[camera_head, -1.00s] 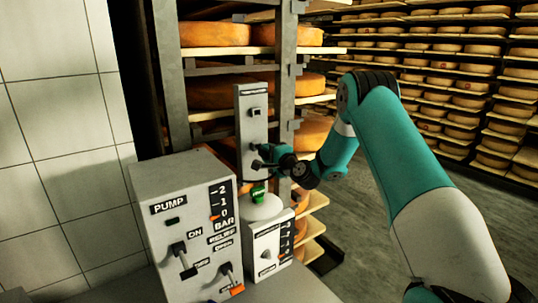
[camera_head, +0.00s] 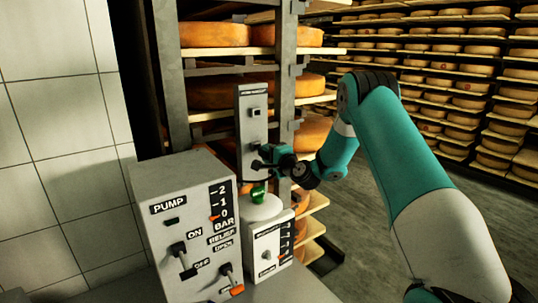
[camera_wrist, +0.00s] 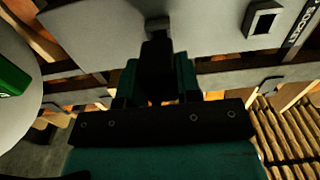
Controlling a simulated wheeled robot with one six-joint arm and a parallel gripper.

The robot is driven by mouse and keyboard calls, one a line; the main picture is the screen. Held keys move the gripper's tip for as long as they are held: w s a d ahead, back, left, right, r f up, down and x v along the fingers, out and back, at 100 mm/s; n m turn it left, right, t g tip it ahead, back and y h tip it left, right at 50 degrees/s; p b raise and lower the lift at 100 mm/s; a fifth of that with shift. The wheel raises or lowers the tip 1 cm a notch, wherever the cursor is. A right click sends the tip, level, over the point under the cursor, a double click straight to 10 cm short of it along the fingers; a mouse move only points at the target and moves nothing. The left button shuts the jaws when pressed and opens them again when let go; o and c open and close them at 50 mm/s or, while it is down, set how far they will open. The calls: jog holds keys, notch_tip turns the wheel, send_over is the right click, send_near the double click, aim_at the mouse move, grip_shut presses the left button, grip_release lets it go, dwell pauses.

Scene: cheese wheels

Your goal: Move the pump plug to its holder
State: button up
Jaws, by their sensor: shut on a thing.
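My gripper (camera_head: 262,156) is at the lower front of an upright grey panel (camera_head: 245,135). In the wrist view my gripper (camera_wrist: 158,85) is shut on a black plug (camera_wrist: 157,62), whose far end reaches a dark fitting (camera_wrist: 157,24) on the panel's face. I cannot tell whether the plug is seated in it or only touching. The square socket (camera_head: 256,112) sits higher on the panel and looks empty; it also shows in the wrist view (camera_wrist: 263,18), beside the lettering "SOCKET". In the head view the plug is mostly hidden by my gripper.
A grey pump box (camera_head: 180,225) with levers and a gauge stands front left. A smaller box (camera_head: 268,250) stands beside it. A green piece (camera_head: 258,194) sits on a pale round disc (camera_head: 262,209) below my gripper. Cheese shelves (camera_head: 285,60) stand close behind.

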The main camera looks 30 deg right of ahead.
jog(key=shift+w+p, duration=0.8)
jog(key=shift+w, duration=0.6)
jog(key=o, duration=1.1)
jog(key=shift+s+f, duration=0.1)
jog(key=shift+s, duration=0.15)
jog(key=s+b, duration=0.3)
jog(key=s, duration=0.2)
jog(key=s+b, duration=0.3)
jog(key=s, duration=0.3)
jog(key=s+b, duration=0.3)
jog(key=s, duration=0.3)
jog(key=shift+d, duration=0.25)
jog(key=shift+w, duration=0.1)
